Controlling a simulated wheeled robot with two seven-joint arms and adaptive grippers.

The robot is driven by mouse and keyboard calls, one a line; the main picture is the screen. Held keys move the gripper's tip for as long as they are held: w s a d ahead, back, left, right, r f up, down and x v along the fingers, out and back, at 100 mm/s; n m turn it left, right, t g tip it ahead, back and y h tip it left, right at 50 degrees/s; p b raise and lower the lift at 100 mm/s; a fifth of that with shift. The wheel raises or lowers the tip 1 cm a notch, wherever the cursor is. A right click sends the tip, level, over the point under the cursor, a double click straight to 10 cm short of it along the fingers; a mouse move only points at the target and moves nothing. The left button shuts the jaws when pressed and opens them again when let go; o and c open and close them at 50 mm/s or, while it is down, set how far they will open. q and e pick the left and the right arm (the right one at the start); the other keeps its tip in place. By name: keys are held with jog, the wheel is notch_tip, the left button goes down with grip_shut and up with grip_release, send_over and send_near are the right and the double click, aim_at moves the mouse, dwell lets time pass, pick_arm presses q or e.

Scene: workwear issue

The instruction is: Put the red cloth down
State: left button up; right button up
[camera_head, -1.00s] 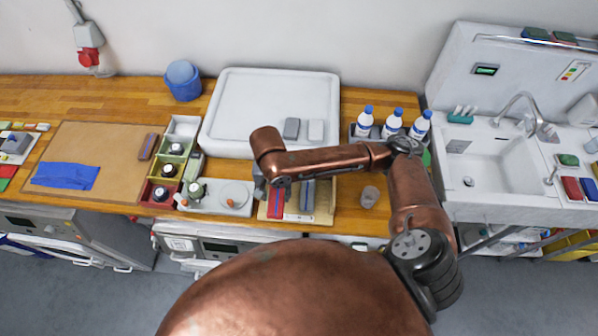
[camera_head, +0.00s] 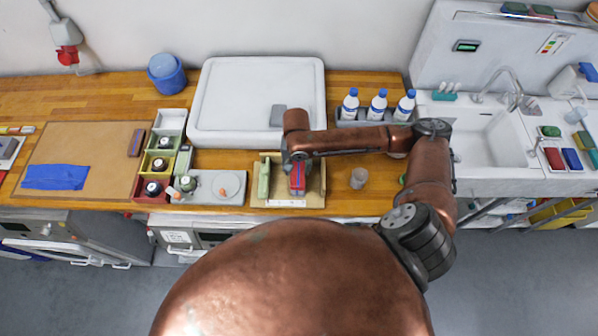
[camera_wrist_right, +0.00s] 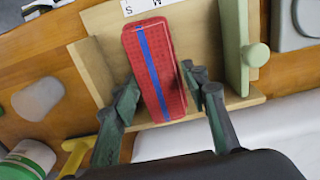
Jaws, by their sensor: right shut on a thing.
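The red cloth (camera_head: 298,181) is a folded block with a blue stripe. It is in or just over the wooden tray (camera_head: 317,201) at the front of the counter. My right gripper (camera_head: 296,161) is above it, pointing down and shut on it. In the right wrist view the red cloth (camera_wrist_right: 174,45) lies between the two dark fingers of the right gripper (camera_wrist_right: 163,88), against the pale wood of the tray. I cannot tell whether its underside touches the tray floor. My left gripper is not in view.
A green upright piece with a knob (camera_wrist_right: 236,50) stands beside the cloth in the tray. A clear cup (camera_head: 358,178) is right of the tray, and a grey tray (camera_head: 205,198) is left. A large white tray (camera_head: 230,90) and several bottles (camera_head: 378,104) stand behind.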

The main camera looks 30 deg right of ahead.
aim_at(299, 170)
jog(key=shift+d+f, duration=0.2)
jog(key=shift+f, duration=0.05)
jog(key=shift+d+f+p, duration=0.15)
jog(key=shift+f+p, duration=0.05)
jog(key=shift+f, duration=0.7)
jog(key=shift+d+f+p, duration=0.1)
jog(key=shift+f+p, duration=0.05)
jog(key=shift+f, duration=0.75)
jog(key=o, duration=1.2)
jog(key=shift+f, duration=0.1)
jog(key=shift+c, duration=0.2)
notch_tip(299, 170, up, 12)
jog(key=shift+r+b, duration=0.15)
jog(key=shift+b, duration=0.2)
